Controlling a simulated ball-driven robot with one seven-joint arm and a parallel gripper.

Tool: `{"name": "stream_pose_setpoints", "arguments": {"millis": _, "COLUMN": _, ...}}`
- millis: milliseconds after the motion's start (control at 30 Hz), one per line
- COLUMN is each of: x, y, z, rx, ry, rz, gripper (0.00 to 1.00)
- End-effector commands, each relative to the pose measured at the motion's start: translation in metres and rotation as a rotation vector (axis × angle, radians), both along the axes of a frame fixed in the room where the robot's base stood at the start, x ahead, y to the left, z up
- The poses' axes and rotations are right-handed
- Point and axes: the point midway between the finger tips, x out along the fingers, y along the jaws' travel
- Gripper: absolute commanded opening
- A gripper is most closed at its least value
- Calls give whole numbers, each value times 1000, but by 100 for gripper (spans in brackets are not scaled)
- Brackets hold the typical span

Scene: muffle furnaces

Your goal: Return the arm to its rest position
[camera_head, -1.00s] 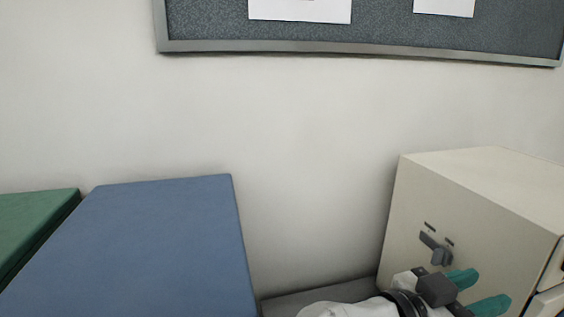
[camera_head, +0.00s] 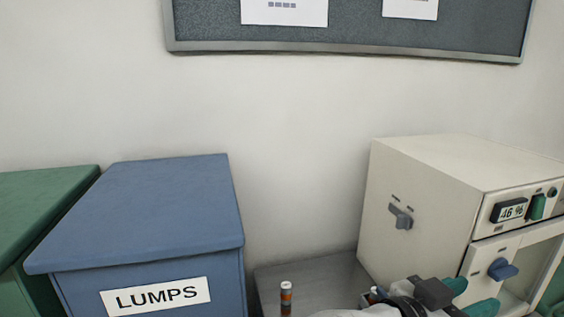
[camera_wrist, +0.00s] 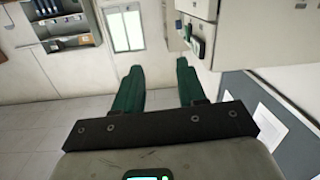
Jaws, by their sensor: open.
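My gripper (camera_head: 474,298) is at the bottom right of the head view, in front of the beige furnace. Its two green fingers stand apart with nothing between them. In the wrist view my gripper (camera_wrist: 160,88) also shows open and empty, pointing out over the room's pale floor. Part of my white arm runs along the bottom edge of the head view.
A beige furnace (camera_head: 430,185) with a "46 %" display stands at right. A blue box labelled "LUMPS" (camera_head: 150,220) and a green box (camera_head: 40,210) stand at left.

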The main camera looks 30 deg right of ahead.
Motion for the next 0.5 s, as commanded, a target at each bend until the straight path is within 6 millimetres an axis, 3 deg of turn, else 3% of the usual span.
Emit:
{"name": "stream_pose_setpoints", "arguments": {"millis": 267, "x": 6, "y": -12, "z": -61, "rx": 160, "ry": 139, "rz": 126, "gripper": 40}}
{"name": "stream_pose_setpoints", "arguments": {"millis": 367, "x": 8, "y": -16, "z": -92, "rx": 242, "ry": 209, "rz": 196, "gripper": 40}}
{"name": "stream_pose_setpoints", "arguments": {"millis": 500, "x": 9, "y": -17, "z": -151, "rx": 392, "ry": 340, "rz": 327, "gripper": 40}}
